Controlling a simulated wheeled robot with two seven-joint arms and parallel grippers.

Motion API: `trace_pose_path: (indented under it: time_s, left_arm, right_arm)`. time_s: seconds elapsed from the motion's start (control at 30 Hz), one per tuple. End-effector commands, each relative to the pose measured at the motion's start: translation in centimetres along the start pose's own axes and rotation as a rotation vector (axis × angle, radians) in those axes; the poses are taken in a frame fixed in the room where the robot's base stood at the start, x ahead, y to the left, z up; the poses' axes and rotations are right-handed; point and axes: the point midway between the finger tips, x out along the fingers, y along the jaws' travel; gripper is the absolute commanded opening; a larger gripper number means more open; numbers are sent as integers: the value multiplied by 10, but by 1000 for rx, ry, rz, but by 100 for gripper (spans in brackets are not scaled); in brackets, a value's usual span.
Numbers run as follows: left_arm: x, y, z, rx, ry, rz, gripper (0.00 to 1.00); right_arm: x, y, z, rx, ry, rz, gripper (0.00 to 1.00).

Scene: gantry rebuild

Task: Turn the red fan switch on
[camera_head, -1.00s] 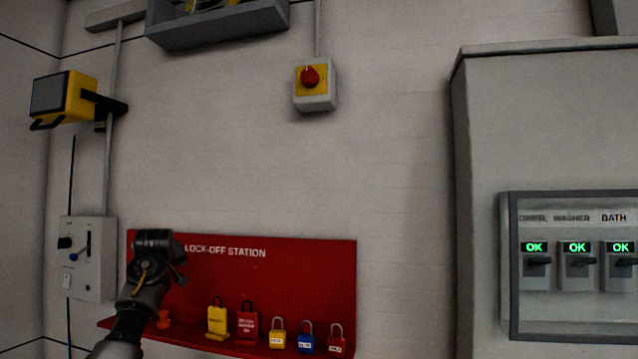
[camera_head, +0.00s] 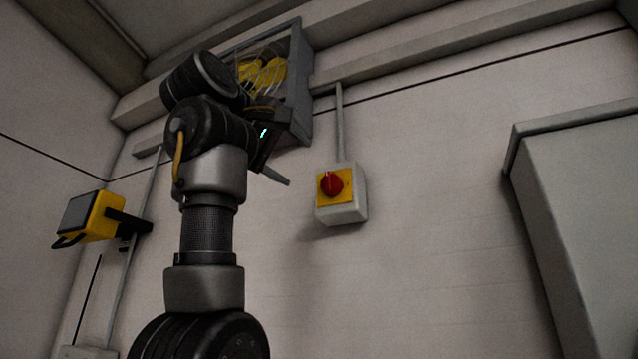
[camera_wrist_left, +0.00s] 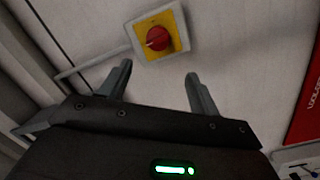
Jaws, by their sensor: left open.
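The red fan switch (camera_head: 331,184) is a round red knob on a yellow plate, set on a pale grey box (camera_head: 347,213) on the wall. A conduit runs up from the box. My left gripper (camera_head: 282,180) is raised just to the left of the switch in the head view, apart from it. In the left wrist view, the gripper's two fingers (camera_wrist_left: 156,84) are spread with nothing between them. The red knob (camera_wrist_left: 158,38) shows beyond the fingertips, near the top middle. My right gripper is not in view.
A grey-framed fan housing (camera_head: 297,85) with yellow parts is high on the wall, behind my left arm. A yellow lamp (camera_head: 92,217) is on a bracket at the left. A grey cabinet (camera_head: 585,190) stands at the right. The wall below the switch is bare.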

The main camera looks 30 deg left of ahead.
Motion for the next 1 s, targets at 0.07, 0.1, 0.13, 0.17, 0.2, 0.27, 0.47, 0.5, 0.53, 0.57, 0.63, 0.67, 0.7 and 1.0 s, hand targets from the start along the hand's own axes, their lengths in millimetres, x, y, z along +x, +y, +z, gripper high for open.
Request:
trace_pose_path:
  time_s: [0.07, 0.1, 0.13, 0.17, 0.2, 0.27, 0.47, 0.5, 0.53, 0.57, 0.63, 0.67, 0.7, 1.0]
  left_arm:
    - [15, 4, 2, 0, -11, 1, 62]
    - [22, 6, 3, 0, -13, 2, 62]
    - [28, 6, 3, 0, -14, 2, 62]
    - [34, 6, 3, 0, -15, 1, 62]
    - [42, 7, 2, 1, -13, 1, 62]
    - [53, 6, 2, 0, -12, 0, 62]
    - [85, 4, 0, 0, -7, 0, 62]
    - [90, 4, 0, 0, -7, -1, 62]
    - [93, 4, 1, 0, -7, 0, 62]
    - [95, 3, 1, 0, -6, 1, 62]
    - [101, 3, 2, 0, -7, 1, 62]
    - [102, 2, 2, 0, -7, 1, 62]
    - [104, 2, 2, 0, -7, 2, 62]
    - [104, 0, 2, 0, -5, 1, 61]
  right_arm:
    - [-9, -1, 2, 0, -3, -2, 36]
    - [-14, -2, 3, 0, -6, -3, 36]
    - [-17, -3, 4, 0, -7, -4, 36]
    - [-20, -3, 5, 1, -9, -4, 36]
    - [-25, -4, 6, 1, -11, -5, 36]
    - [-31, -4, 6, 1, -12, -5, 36]
    - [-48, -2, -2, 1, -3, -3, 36]
    - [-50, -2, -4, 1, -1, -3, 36]
    - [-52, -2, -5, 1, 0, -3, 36]
    - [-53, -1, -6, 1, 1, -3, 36]
    - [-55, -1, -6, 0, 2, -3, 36]
    - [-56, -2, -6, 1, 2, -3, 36]
    - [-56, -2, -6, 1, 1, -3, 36]
    - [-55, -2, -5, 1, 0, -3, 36]
